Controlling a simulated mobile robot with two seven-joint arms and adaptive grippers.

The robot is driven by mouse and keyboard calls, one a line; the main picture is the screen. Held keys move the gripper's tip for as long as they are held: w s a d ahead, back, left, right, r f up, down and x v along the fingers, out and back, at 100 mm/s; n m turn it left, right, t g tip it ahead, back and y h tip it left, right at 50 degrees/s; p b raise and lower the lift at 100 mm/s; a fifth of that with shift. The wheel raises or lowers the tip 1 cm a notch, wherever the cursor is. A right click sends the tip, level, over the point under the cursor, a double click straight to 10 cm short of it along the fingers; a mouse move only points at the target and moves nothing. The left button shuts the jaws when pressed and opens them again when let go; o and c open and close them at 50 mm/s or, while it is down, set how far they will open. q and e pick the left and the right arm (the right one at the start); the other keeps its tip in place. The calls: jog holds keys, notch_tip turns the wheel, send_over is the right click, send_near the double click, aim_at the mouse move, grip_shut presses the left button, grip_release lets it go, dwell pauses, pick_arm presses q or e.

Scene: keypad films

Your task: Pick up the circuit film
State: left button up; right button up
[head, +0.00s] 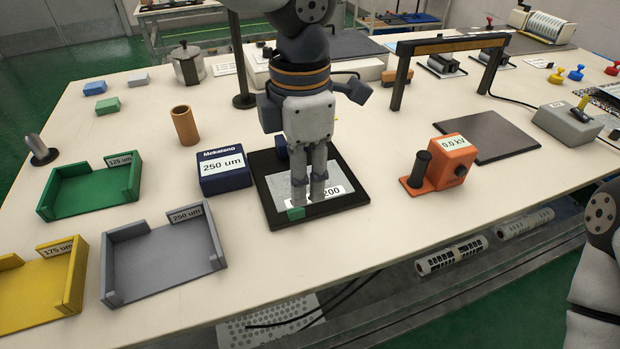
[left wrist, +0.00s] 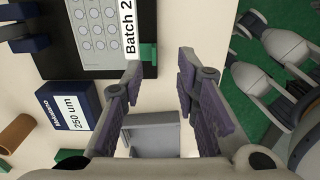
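The circuit film (head: 280,188) is a grey sheet with a white label, lying on a black plate (head: 345,203). A green tab (head: 296,213) shows at its front edge. In the left wrist view the film (left wrist: 95,22) carries rows of circles, and its label reads "Batch 2" before it is cut off. The green tab (left wrist: 148,55) is near the left finger in that view. My left gripper (head: 308,200) points down in front of the film and hides part of it. In the wrist view my left gripper (left wrist: 160,78) has its fingers apart with nothing between them. My right gripper is out of view.
A blue "250 um" box (head: 223,176) stands left of the plate. Green (head: 85,198), yellow (head: 38,295) and grey (head: 165,262) trays lie further left. An orange "0.0 kV" unit (head: 452,165) stands to the right. The table between plate and unit is clear.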

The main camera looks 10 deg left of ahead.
aim_at(304, 208)
pick_arm(q)
jog(key=f, duration=0.4)
jog(key=w+f, duration=0.1)
jog(key=f, duration=0.1)
jog(key=shift+f, duration=0.4)
jog(key=shift+r, duration=0.1)
grip_shut()
